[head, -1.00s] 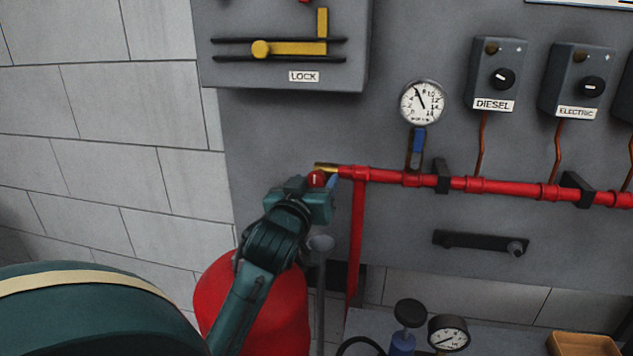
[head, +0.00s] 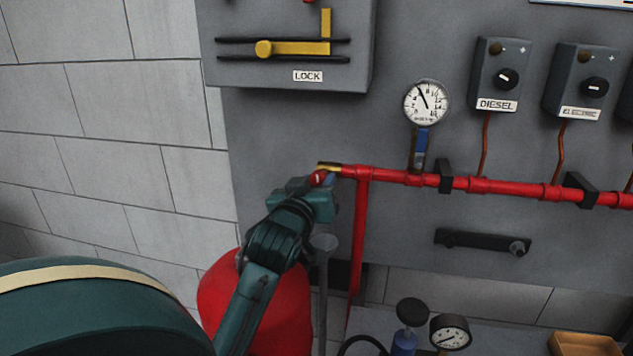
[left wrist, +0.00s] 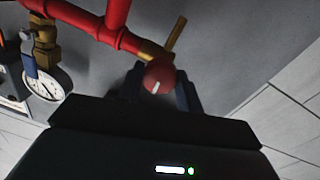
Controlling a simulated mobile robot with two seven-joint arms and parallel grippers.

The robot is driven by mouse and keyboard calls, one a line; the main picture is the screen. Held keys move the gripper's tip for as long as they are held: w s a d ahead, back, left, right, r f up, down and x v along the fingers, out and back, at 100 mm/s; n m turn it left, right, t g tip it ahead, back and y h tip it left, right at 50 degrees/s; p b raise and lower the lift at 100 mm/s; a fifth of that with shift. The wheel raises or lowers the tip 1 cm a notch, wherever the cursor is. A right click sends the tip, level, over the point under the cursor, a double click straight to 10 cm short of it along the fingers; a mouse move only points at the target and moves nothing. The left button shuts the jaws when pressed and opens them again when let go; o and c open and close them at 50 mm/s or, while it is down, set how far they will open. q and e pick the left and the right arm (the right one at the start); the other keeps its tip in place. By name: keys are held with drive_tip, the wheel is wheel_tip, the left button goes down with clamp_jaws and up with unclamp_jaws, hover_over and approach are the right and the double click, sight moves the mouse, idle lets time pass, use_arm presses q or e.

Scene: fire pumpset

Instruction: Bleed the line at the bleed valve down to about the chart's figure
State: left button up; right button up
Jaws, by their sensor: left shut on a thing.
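The bleed valve's red knob (head: 319,178) with a white mark sits at the left end of the red pipe (head: 390,176), beside a brass fitting (head: 329,167). My left gripper (head: 325,183) is shut on the knob, and its fingers partly hide it. In the left wrist view the red knob (left wrist: 160,76) shows between the fingers, with its white mark near upright. A round white pressure gauge (head: 427,101) stands above the pipe on a blue-handled valve (head: 421,140). Its needle points to the upper left. My right gripper is not in view.
A grey funnel-topped drain pipe (head: 322,244) stands just below the gripper, near a red tank (head: 285,310). Grey DIESEL (head: 500,78) and ELECTRIC (head: 580,82) boxes hang at the right. A lock box (head: 287,45) is above.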

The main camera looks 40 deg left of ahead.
use_arm(q)
drive_tip(key=shift+r+n+p, duration=0.15)
drive_tip(key=shift+n+p, duration=0.15)
drive_tip(key=shift+n, duration=0.3)
drive_tip(key=shift+n+p, duration=0.6)
drive_tip(key=shift+n, duration=0.9)
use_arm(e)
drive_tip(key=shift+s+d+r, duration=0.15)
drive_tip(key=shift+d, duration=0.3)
use_arm(q)
drive_tip(key=o, duration=1)
drive_tip(key=shift+f, duration=0.2)
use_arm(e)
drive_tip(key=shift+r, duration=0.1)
